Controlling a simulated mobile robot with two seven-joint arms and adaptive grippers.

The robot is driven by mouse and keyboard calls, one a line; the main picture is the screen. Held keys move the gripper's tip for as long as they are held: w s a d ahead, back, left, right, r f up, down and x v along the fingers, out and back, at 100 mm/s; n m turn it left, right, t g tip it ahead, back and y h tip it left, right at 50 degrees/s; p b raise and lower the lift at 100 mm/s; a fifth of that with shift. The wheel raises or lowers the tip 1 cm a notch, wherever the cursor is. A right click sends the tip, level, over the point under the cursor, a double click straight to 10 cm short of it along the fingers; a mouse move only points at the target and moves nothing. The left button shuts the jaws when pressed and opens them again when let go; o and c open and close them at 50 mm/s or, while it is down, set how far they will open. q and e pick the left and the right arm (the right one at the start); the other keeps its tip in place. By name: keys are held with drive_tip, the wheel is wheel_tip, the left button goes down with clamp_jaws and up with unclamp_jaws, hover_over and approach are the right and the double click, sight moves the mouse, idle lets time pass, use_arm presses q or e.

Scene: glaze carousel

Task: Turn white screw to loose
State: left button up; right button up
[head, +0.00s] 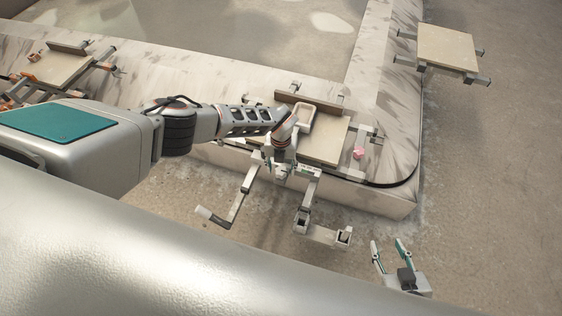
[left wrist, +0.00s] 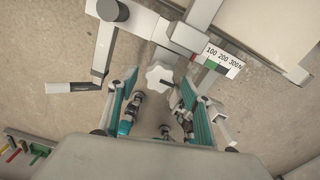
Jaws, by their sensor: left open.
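The white screw (left wrist: 160,78) is a star-shaped knob below the clamp bar in the left wrist view. My left gripper (left wrist: 158,82) is open, with one teal finger on each side of the knob and visible gaps between. In the head view my left gripper (head: 280,167) is at the near side of the fixture and mostly hides the knob. A scale (left wrist: 224,58) marked 100, 200, 300N with green and red bands is right of the knob. My right gripper (head: 388,244) is open and empty, low in the head view, away from the fixture.
A crank arm with a pale handle (head: 212,217) and a bracket (head: 322,233) stick out near my left gripper. A pink knob (head: 359,153) is at right.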

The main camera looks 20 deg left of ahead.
sight(281, 171)
use_arm(q)
wheel_tip(281, 171, up, 12)
idle(0.6)
drive_tip(key=shift+f, duration=0.1)
